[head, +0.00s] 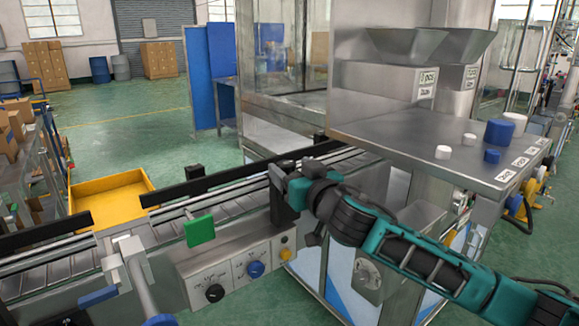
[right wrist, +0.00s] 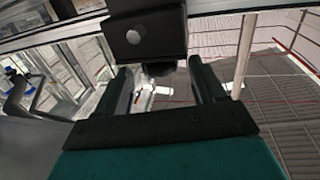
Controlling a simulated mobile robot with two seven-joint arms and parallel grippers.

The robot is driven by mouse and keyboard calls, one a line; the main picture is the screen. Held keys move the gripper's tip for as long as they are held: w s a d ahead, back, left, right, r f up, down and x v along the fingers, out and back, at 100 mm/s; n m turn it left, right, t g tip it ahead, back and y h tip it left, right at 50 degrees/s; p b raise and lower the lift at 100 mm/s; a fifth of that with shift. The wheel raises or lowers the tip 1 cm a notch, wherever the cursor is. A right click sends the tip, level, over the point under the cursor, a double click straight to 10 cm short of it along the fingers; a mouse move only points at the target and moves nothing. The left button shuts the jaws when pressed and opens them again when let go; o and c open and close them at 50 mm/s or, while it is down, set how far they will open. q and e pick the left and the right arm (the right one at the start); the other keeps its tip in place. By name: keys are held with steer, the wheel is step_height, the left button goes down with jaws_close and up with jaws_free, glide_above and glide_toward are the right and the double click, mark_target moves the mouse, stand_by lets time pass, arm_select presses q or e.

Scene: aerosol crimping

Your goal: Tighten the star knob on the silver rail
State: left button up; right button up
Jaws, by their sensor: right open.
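My right gripper (head: 284,182) reaches the conveyor's near side from the right, beside a black bracket block on the silver rail (head: 232,192). In the right wrist view my right gripper (right wrist: 164,88) is open, with its two dark fingers apart. A black block (right wrist: 150,42) with a round grey screw head is just beyond the fingers. A small dark part below it, between the fingers, may be the star knob, but its shape is unclear. In the head view the gripper hides much of this spot. My left gripper is not in view.
A control panel with a black knob (head: 214,293) and a blue knob (head: 255,269) is below the rail. A green block (head: 200,230) stands at the conveyor's edge. A steel table (head: 430,150) with white and blue caps is at right. A yellow tray (head: 112,203) lies behind.

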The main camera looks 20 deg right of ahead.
steer(key=shift+w+a, duration=0.15)
steer(key=shift+w, duration=0.65)
steer(key=c, duration=1.1)
steer(key=shift+o, duration=0.2)
